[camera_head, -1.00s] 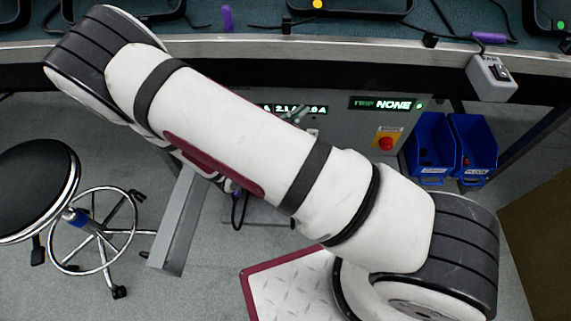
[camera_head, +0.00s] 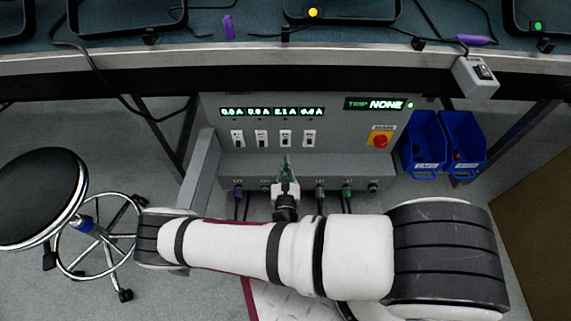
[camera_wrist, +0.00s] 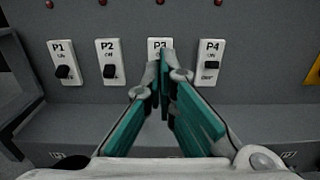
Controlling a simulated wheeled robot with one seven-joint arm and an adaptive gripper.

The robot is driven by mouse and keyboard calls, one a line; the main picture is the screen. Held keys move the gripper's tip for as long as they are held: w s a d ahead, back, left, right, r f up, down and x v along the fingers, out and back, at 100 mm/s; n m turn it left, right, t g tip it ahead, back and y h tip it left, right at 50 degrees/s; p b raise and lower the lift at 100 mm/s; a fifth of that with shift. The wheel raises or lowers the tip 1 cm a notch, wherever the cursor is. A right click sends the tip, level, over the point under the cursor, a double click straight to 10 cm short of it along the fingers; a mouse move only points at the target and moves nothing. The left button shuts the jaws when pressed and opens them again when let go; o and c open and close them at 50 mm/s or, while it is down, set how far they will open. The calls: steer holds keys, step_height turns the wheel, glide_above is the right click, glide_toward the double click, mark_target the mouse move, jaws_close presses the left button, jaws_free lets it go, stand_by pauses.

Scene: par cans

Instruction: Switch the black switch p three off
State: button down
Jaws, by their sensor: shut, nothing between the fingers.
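The black switch P3 (camera_head: 285,137) is the third in a row of switches on the grey panel. In the wrist view its white plate (camera_wrist: 156,43) shows its label, but the fingertips hide its lever and lower part. My gripper (camera_head: 285,160) is shut and empty, with its green fingers pointing at the panel just below P3 in the head view. In the wrist view the fingertips (camera_wrist: 162,58) overlap P3; I cannot tell whether they touch it. The display above P3 appears to read 2.1 A.
Switches P1 (camera_wrist: 62,62), P2 (camera_wrist: 110,61) and P4 (camera_wrist: 210,62) flank P3 closely. A red main button (camera_head: 380,141) and blue bins (camera_head: 423,145) are to the right. A ledge with sockets and cables (camera_head: 345,188) lies below. A black stool (camera_head: 40,195) stands left.

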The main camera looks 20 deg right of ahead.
mark_target(285, 136)
steer(key=shift+b+x, duration=1.95)
steer(key=shift+x, duration=2.75)
steer(key=shift+w+f, duration=0.1)
steer(key=shift+f, duration=0.65)
steer(key=shift+r+p+v, duration=0.2)
steer(key=shift+p+v, duration=0.25)
steer(key=shift+v, duration=0.4)
steer(key=shift+r+p+v, duration=0.2)
steer(key=shift+p+v, duration=0.2)
steer(key=shift+v, duration=0.45)
steer(key=shift+r+p+v, duration=0.2)
steer(key=shift+p+v, duration=0.25)
steer(key=shift+v, duration=0.4)
